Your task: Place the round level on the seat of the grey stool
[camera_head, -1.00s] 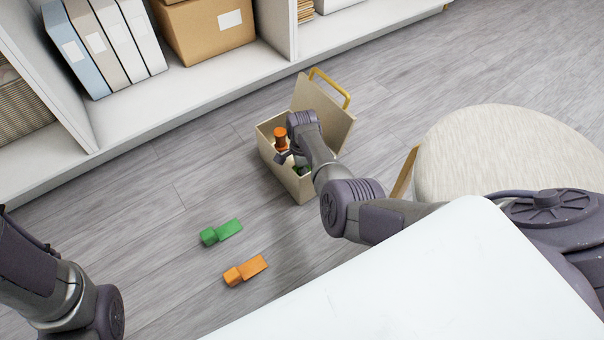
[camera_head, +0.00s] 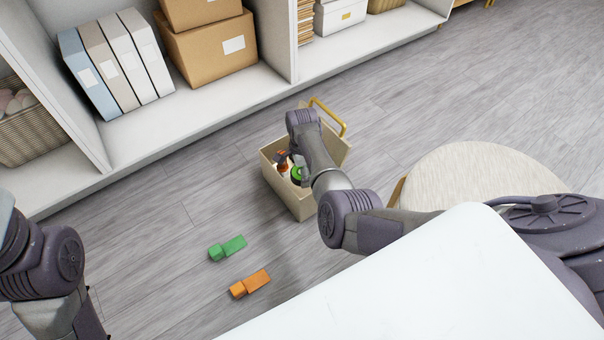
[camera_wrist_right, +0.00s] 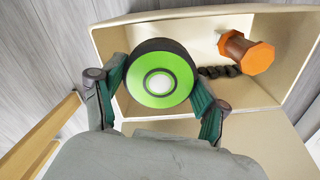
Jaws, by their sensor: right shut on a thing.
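The round level (camera_wrist_right: 159,76) has a bright green face, a white centre and a dark rim. My right gripper (camera_wrist_right: 158,92) is shut on it, one finger on each side, in the right wrist view. In the head view, the level's green face (camera_head: 297,174) shows at the open toolbox (camera_head: 299,207), below my right wrist. I cannot tell how far it is above the box floor. The stool's pale grey round seat (camera_head: 480,165) is to the right, partly hidden by my right arm and a white surface. My left arm is at the left edge, its gripper out of view.
An orange-and-brown tool (camera_wrist_right: 246,53) with a dark twisted shaft lies in the toolbox. The toolbox lid (camera_head: 335,142) stands open with a yellow handle. A green block (camera_head: 228,247) and an orange block (camera_head: 250,283) lie on the floor. A white shelf (camera_head: 160,125) runs along the back.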

